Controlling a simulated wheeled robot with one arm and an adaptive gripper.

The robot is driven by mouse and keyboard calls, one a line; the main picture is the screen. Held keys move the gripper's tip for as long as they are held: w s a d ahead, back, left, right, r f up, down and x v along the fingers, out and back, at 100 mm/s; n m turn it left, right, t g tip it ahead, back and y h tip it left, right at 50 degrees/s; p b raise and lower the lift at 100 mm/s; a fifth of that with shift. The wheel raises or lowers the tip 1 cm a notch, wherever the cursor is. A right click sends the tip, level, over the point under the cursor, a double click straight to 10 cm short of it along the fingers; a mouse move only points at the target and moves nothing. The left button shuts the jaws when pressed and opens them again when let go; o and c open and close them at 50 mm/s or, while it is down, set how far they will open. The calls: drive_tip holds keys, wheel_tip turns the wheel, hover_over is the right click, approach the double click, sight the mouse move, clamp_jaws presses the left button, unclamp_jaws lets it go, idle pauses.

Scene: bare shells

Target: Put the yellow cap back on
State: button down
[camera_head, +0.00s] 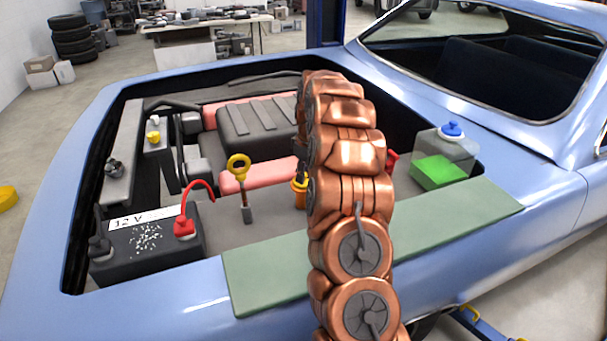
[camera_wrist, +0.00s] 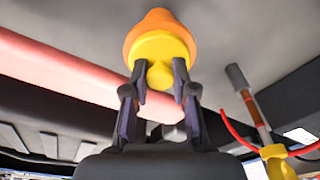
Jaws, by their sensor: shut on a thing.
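My gripper (camera_wrist: 159,77) is shut on the yellow cap (camera_wrist: 160,50), with one finger on each side of it. In the wrist view the cap lies in line with a wider orange neck (camera_wrist: 157,20) just beyond it. I cannot tell whether the cap is seated on the neck or only in front of it. In the head view the orange neck (camera_head: 299,187) shows at the left edge of my copper arm, in the engine bay. My arm hides most of the gripper and the cap there.
The dipstick with a yellow ring (camera_head: 239,166) stands close by on the left. A black battery (camera_head: 150,250) with a red clamp (camera_head: 186,226) is at the front left. A tank with green fluid (camera_head: 440,170) stands right of my arm. A green mat (camera_head: 270,283) covers the fender.

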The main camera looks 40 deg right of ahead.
drive_tip(key=shift+c, duration=1.9)
unclamp_jaws()
drive_tip(key=shift+r+p, duration=0.45)
drive_tip(key=shift+r, duration=3.05)
drive_tip(key=shift+c, duration=0.3)
clamp_jaws()
drive_tip(key=shift+f+b, duration=1.05)
drive_tip(key=shift+f, duration=1.35)
drive_tip(key=shift+r, duration=0.15)
